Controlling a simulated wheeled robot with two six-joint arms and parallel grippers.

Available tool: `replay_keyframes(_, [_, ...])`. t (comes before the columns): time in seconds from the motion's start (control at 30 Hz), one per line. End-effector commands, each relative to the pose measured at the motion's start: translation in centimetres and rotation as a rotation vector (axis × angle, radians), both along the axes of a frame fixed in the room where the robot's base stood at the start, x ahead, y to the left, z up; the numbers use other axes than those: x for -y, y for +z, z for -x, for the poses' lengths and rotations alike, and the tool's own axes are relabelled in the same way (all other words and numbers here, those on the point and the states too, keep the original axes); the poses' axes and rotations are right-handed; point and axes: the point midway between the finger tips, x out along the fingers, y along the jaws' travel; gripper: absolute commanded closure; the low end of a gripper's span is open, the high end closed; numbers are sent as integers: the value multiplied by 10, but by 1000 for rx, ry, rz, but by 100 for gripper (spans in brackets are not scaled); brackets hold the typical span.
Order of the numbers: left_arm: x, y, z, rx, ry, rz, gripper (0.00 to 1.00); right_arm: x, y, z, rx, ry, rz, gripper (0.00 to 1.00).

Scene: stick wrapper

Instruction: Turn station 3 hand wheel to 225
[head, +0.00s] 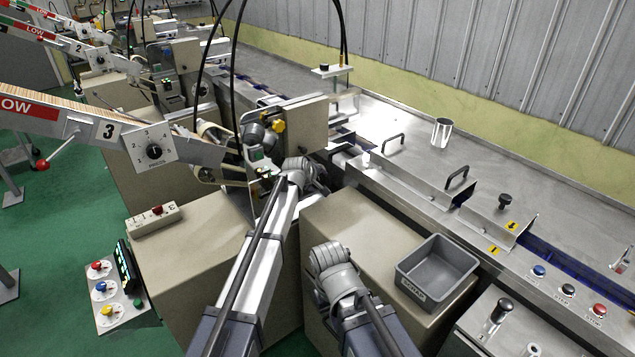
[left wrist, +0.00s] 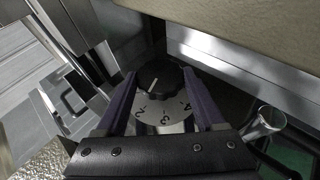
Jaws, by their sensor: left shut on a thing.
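The station 3 sign (head: 108,130) hangs on the sloping arm at the left of the head view. In the left wrist view, a black round knob (left wrist: 160,78) with a white pointer line sits over a silver dial (left wrist: 165,115) marked 2, 3 and 4. My left gripper (left wrist: 160,84) is shut on this knob, one finger on each side. In the head view my left arm reaches to the station 3 machine (head: 303,125), and its wrist hides the grasped knob. No reading of 225 can be made out. My right arm's wrist shows at bottom centre; its gripper fingers are not visible.
A second black knob (head: 154,152) with a numbered plate is on the station 3 arm. A grey bin (head: 437,272) stands on the right cabinet. A red-ended lever (head: 42,165) and a button box (head: 155,218) are at left. The conveyor lies behind.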

Motion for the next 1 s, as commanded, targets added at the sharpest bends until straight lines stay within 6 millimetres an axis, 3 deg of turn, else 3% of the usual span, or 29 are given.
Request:
replay_keyframes(0.2, [0,-1,2,-6,-1,0,85,0,0,0,0,0,0,100])
replay_keyframes(0.23, [0,-1,2,-6,-1,0,26,0,0,0,0,0,0,100])
replay_keyframes(0.47, [0,0,1,-3,0,-1,0,0,0,0,0,0,0,100])
replay_keyframes(0.77, [0,1,2,-2,0,-1,0,0,2,0,0,0,0,100])
replay_keyframes(1.0, [-6,18,16,-2,1,0,0,0,19,0,0,0,0,100])
